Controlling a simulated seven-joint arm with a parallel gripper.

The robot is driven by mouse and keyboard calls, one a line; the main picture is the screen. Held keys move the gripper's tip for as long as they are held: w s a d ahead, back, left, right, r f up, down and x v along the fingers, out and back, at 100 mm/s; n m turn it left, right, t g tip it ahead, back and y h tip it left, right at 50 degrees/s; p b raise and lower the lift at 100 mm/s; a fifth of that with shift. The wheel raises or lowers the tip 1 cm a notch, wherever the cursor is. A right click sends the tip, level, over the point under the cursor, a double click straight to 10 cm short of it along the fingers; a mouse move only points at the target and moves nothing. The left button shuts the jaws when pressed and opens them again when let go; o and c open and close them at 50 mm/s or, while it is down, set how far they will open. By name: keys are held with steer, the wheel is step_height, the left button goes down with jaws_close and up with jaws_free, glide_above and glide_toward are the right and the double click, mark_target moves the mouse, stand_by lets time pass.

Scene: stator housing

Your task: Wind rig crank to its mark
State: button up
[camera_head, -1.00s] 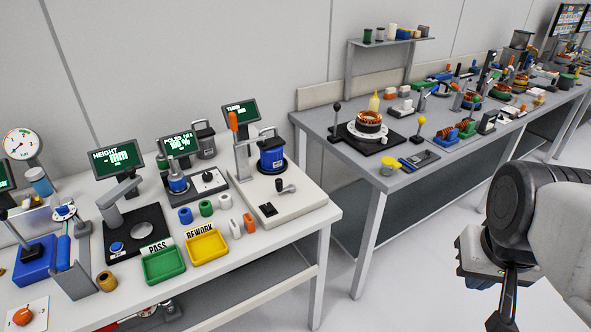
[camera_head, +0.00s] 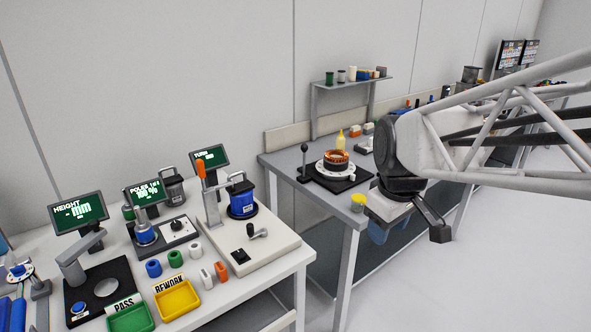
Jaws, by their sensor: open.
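A white-based rig (camera_head: 275,253) stands at the right end of the left bench, under the screen reading TURN (camera_head: 209,158). A small crank (camera_head: 256,234) with a grey knob lies on its front part, and a blue cylinder (camera_head: 242,201) stands behind it. I cannot make out a mark for the crank. My gripper (camera_head: 438,232) hangs at the right over the front of the second bench, open and empty. It is well to the right of the crank and touches nothing that I can see.
On the second bench, a black-knobbed lever (camera_head: 304,160) and a copper-wound ring (camera_head: 337,160) stand near my arm.

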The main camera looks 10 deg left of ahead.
steer(key=w+a+f+n, duration=0.1)
steer(key=w+a+n, duration=0.4)
steer(key=w+a, duration=0.25)
steer(key=n+g, duration=0.2)
steer(key=n, duration=1.1)
glide_above(249, 225)
step_height(249, 225, down, 11)
steer(key=shift+f, duration=0.1)
steer(key=shift+f, duration=0.15)
steer(key=shift+f, duration=4.2)
steer(key=shift+f, duration=0.1)
steer(key=shift+c, duration=0.3)
